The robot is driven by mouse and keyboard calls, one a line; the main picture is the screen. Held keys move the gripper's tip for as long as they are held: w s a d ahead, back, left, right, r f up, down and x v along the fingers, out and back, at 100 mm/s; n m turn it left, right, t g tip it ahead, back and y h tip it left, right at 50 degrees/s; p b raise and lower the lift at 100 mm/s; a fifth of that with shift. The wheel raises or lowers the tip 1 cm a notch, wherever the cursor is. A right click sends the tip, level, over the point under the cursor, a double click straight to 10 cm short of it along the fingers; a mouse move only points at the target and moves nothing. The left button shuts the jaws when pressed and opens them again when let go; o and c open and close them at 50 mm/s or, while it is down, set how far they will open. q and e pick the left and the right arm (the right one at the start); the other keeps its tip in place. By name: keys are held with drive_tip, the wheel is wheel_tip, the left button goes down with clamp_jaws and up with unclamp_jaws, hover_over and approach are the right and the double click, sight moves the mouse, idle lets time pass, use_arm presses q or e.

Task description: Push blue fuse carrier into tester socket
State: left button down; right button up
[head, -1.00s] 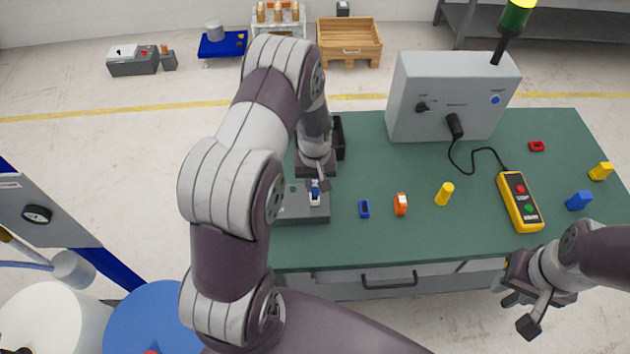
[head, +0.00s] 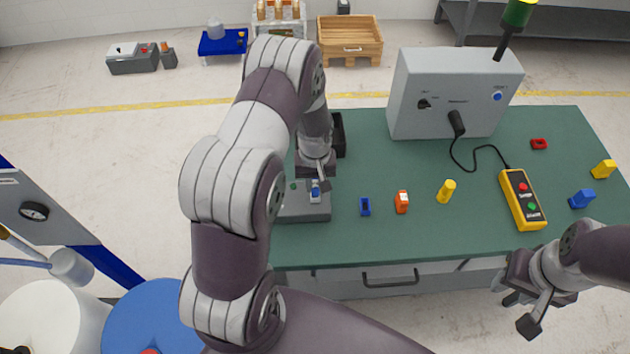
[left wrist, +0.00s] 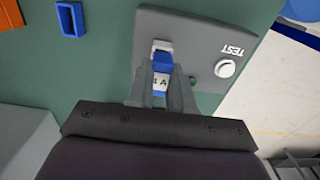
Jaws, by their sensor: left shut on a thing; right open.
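The grey tester (head: 312,214) sits on the left part of the green table, and in the left wrist view its plate (left wrist: 200,35) shows a white button and the word TEST. The blue fuse carrier (left wrist: 163,62) is at the white-framed socket (left wrist: 161,45) of the tester; how deep it sits I cannot tell. My left gripper (left wrist: 163,88) is shut on the carrier, pointing down over the tester; a white label shows between its fingers. It also shows in the head view (head: 318,186). My right gripper (head: 520,312) is open and empty, off the table's front right edge.
A hollow blue piece (head: 365,207), an orange block (head: 402,201) and a yellow cylinder (head: 446,191) stand right of the tester. A yellow handset (head: 522,200) is cabled to a grey box (head: 455,95). Blue, yellow and red pieces lie at the far right.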

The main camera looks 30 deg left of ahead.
sight(315, 184)
use_arm(q)
drive_tip(key=shift+f, duration=0.4)
drive_tip(key=c, duration=0.9)
unclamp_jaws()
drive_tip(key=shift+r, duration=0.1)
drive_tip(key=shift+r+p, duration=2.15)
drive_tip(key=shift+r, duration=0.8)
